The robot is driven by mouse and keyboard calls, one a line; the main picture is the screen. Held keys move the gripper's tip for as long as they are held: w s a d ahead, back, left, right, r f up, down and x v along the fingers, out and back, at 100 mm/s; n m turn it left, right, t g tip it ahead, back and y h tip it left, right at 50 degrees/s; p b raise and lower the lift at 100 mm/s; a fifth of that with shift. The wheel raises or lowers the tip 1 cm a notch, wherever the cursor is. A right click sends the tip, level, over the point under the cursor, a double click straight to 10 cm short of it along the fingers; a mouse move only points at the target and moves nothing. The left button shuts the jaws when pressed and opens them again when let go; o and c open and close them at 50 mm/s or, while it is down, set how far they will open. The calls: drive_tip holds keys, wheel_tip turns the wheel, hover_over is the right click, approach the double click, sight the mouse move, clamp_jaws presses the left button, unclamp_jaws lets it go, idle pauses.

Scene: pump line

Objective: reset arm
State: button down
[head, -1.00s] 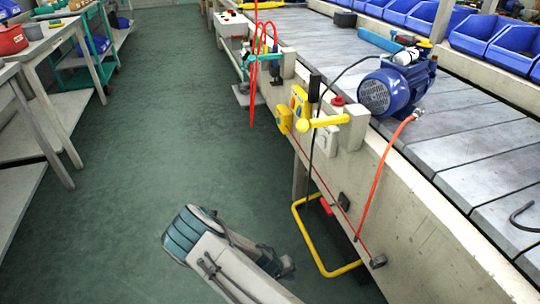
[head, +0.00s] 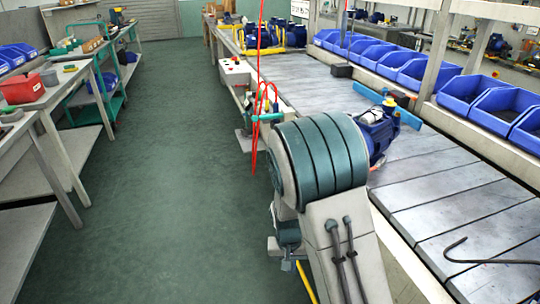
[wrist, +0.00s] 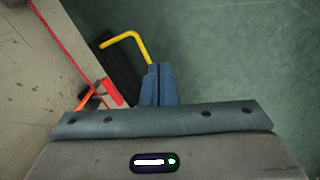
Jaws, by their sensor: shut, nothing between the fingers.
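My gripper (wrist: 157,85) shows in the wrist view with its two blue fingers together and nothing between them. It points down over the green floor (wrist: 230,60), beside the pale side of the conveyor line. A yellow bar (wrist: 128,38) lies just beyond the fingertips in that view, apart from them as far as I can tell. In the head view my raised arm covers the near edge of the line, and my gripper is hidden behind it.
A blue pump (head: 378,130) stands on the conveyor (head: 420,190), partly behind my arm. Red hoses (head: 258,100) hang at the line's edge. Blue bins (head: 470,92) line the right. A workbench (head: 40,100) with a red container (head: 22,88) is at left. The aisle floor (head: 160,180) is clear.

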drive_tip(key=s+d+r+t+p, duration=0.1)
drive_tip(key=s+d+r+p, duration=0.2)
drive_tip(key=r, duration=0.9)
drive_tip(key=s+d+r+t+p, duration=0.1)
drive_tip(key=s+d+r+p, duration=0.2)
drive_tip(key=s+r+p, duration=0.4)
drive_tip(key=s+d+r+t+y+p, duration=0.1)
drive_tip(key=s+d+r+p, duration=0.2)
drive_tip(key=r, duration=1.6)
drive_tip(key=shift+s+r+p, duration=0.25)
drive_tip(key=shift+s+p, duration=0.65)
drive_tip(key=shift+s, duration=0.45)
